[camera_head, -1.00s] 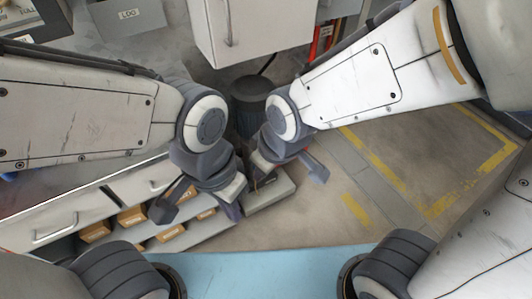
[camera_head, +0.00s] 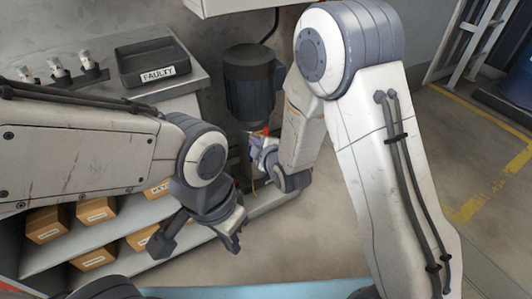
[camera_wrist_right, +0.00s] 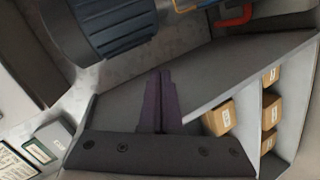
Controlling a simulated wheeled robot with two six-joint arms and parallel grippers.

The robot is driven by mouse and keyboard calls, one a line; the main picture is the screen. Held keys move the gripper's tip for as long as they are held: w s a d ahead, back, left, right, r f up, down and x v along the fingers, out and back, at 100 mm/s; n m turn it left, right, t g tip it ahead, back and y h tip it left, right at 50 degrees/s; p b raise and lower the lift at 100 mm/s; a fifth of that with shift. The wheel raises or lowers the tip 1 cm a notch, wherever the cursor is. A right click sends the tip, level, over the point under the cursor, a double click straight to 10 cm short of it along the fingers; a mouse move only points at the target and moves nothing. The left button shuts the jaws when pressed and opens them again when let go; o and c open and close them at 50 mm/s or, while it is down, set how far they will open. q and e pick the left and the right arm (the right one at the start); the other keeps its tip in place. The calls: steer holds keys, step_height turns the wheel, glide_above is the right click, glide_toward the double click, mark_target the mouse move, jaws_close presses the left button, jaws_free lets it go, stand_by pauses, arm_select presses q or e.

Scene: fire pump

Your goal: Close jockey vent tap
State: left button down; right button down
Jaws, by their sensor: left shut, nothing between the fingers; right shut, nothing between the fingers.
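The jockey pump shows as a dark blue ribbed motor (camera_head: 250,88) with a black cap in the head view; its ribbed side (camera_wrist_right: 115,25) fills the upper left of the right wrist view. A small red part (camera_head: 266,131) shows just below the motor; a red-orange bent handle (camera_wrist_right: 236,16) lies at the top of the wrist view. I cannot tell which part is the vent tap. My right gripper (camera_head: 262,156) is just below the motor, partly hidden; its fingers (camera_wrist_right: 157,98) are shut and empty. My left gripper (camera_head: 233,243) is shut and empty, low over the floor.
A shelf unit (camera_head: 105,235) with several orange-brown boxes stands at the left. On the counter is a black tray (camera_head: 153,65) labelled FAULTY. A white cabinet (camera_head: 235,5) hangs above the pump. Open floor (camera_head: 315,240) lies in front.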

steer(key=w+d+f+n+t+b, duration=0.1)
steer(key=d+f+n+t+b, duration=0.1)
steer(key=f+b, duration=0.3)
steer(key=w+d+f+n+t+b, duration=0.1)
steer(key=d+f+t+b, duration=0.1)
steer(key=f+b, duration=0.3)
step_height(320, 180, down, 3)
steer(key=shift+d+r+n+t, duration=0.1)
steer(key=shift+d+n+t, duration=0.15)
steer(key=shift+n+t, duration=0.15)
steer(key=shift+w, duration=0.1)
steer(key=b, duration=0.4)
glide_toward(266, 133)
steer(key=w+a, duration=0.2)
steer(key=a, duration=0.3)
steer(key=w, duration=0.1)
steer(key=w+d+b, duration=0.2)
steer(key=w, duration=0.1)
steer(key=shift+w+d+r, duration=0.1)
steer(key=shift+r, duration=0.1)
